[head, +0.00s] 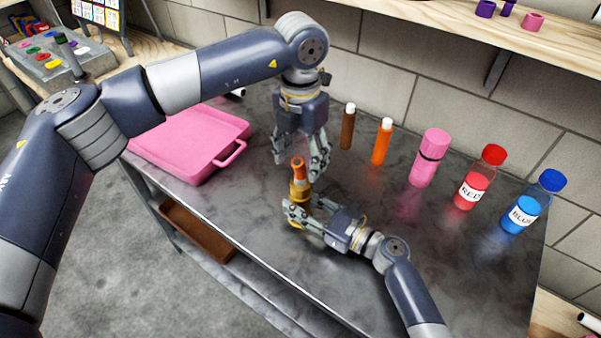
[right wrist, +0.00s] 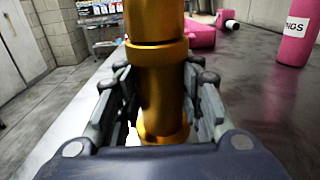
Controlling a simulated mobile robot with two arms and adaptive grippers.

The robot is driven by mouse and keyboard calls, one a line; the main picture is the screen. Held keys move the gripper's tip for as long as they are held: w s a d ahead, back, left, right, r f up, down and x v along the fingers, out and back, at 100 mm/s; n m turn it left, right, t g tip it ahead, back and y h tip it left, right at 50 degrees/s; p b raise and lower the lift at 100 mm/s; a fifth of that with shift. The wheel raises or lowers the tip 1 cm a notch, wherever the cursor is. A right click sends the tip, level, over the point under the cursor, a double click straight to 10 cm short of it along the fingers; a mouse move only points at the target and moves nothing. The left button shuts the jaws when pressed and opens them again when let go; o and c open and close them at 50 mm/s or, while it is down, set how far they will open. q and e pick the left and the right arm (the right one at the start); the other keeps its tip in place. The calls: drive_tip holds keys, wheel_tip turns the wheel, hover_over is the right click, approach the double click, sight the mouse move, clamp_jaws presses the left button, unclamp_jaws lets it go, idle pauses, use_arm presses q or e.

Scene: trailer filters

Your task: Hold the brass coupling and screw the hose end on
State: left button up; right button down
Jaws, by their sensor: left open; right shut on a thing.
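The brass coupling (head: 300,191) stands upright over the dark table, and my right gripper (head: 296,213) is shut on its lower part. In the right wrist view the gold coupling (right wrist: 160,90) stands between the two fingers of my right gripper (right wrist: 160,112). An orange piece (head: 298,168), which looks like the hose end, sits on top of the coupling. I cannot tell whether it is threaded on. My left gripper (head: 300,166) is open and points down, with its fingers around or just behind the orange piece. The exact gap is hard to see.
A pink case (head: 190,140) lies at the table's left. Brown (head: 348,128), orange (head: 382,143) and pink (head: 430,160) bottles stand along the back, with a red-labelled bottle (head: 478,180) and a blue-labelled bottle (head: 530,205) at right.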

use_arm(q)
drive_tip(key=shift+r, duration=2.05)
use_arm(e)
drive_tip(key=c, duration=1)
unclamp_jaws()
drive_tip(key=shift+d, duration=0.1)
drive_tip(key=v, duration=1.2)
